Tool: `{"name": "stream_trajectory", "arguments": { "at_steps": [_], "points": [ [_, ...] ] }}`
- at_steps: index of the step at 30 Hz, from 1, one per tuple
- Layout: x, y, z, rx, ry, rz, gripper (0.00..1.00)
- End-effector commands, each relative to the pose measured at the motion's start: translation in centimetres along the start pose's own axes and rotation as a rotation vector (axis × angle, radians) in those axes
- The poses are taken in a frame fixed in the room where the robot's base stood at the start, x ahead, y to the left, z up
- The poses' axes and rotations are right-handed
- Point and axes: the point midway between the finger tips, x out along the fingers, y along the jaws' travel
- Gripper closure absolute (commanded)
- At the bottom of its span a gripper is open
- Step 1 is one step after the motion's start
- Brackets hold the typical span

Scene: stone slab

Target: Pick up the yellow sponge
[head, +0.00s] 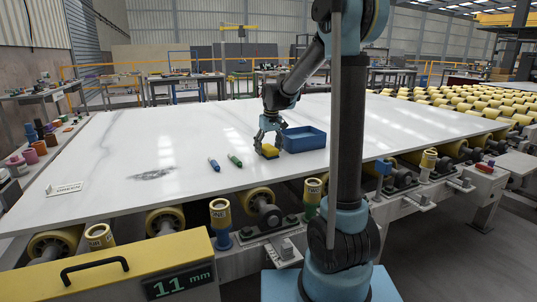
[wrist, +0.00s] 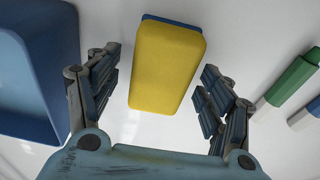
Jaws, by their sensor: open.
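The yellow sponge (wrist: 165,70) lies on the white slab, with a blue layer showing along its far edge in the wrist view. It also shows in the head view (head: 269,151), just under my gripper. My gripper (wrist: 160,95) is open, with one finger on each side of the sponge and a visible gap on both sides in the wrist view. In the head view my gripper (head: 269,141) points down over the sponge. I cannot tell how high the fingertips are above the slab.
A blue tray (head: 304,145) stands just right of the sponge; its wall (wrist: 55,75) is close to my left-hand finger. A green marker (head: 235,160) and a blue marker (head: 214,164) lie to the left. The slab (head: 110,155) is mostly clear farther left.

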Motion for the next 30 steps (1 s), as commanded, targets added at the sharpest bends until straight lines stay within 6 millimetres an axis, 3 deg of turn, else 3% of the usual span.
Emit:
{"name": "stream_trajectory", "arguments": {
  "at_steps": [10, 15, 16, 30],
  "points": [
    [0.69, -0.01, 0.01, 0.0, 0.0, 0.0, 0.27],
    [0.68, -0.01, 0.01, 0.0, 0.0, 0.0, 0.65],
    [0.68, -0.01, 0.01, 0.0, 0.0, 0.0, 0.67],
    [-0.24, 0.0, -0.13, 0.0, 0.0, 0.0, 0.67]
  ]
}}
